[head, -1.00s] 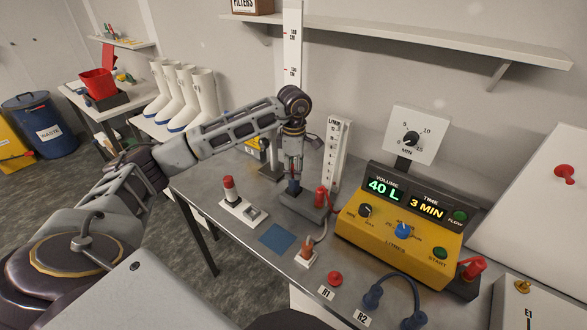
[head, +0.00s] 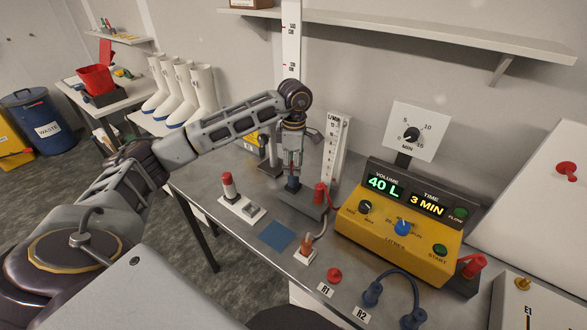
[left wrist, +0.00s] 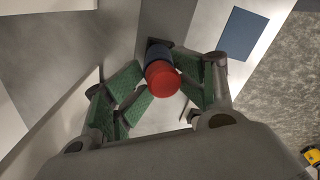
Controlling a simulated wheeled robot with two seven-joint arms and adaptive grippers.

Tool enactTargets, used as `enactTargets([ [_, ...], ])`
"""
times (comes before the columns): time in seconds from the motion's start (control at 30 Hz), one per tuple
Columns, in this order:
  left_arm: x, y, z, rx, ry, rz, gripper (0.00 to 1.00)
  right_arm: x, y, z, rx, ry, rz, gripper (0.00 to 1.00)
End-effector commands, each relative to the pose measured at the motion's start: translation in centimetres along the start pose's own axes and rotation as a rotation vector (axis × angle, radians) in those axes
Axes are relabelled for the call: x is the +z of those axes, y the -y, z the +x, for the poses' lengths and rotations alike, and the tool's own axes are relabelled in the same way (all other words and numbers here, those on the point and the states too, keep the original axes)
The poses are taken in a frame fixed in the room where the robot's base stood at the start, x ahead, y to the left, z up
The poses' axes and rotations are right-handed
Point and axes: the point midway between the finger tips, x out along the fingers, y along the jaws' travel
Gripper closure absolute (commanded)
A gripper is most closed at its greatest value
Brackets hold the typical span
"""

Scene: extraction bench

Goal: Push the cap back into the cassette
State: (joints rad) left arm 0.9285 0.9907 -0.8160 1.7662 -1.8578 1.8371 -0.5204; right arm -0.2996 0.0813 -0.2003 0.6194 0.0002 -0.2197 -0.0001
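The blue cassette (head: 292,184) stands upright in a dark grey base (head: 312,206) on the bench. In the left wrist view, a round red cap (left wrist: 163,79) sits at the near end of the blue cassette body (left wrist: 157,54). I cannot tell how far the cap is seated. My left gripper (head: 293,166) points down directly over the cassette. In the left wrist view, the green-padded fingers of this gripper (left wrist: 168,82) are spread on either side of the cap, with space visible between. My right gripper is not in view.
A yellow control box (head: 400,230) and a white flow-meter column (head: 336,148) stand right of the gripper. A red-topped sampler (head: 228,186), a blue mat (head: 276,236) and a small white stand (head: 305,252) are nearby.

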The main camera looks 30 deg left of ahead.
Motion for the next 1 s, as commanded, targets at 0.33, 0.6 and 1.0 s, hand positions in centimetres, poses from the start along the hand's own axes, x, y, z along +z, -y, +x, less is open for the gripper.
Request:
enactTargets([
  [0.33, 0.1, -0.1, -4.9, 0.005, 0.003, 0.0, 0.52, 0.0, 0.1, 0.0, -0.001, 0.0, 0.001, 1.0],
  [0.6, 0.1, 0.0, -8.3, 0.005, 0.003, 0.0, 0.52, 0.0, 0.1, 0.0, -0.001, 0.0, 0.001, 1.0],
  [1.0, 0.1, 0.0, -10.4, 0.002, 0.002, 0.0, 0.52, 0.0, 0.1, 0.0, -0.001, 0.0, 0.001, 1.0],
])
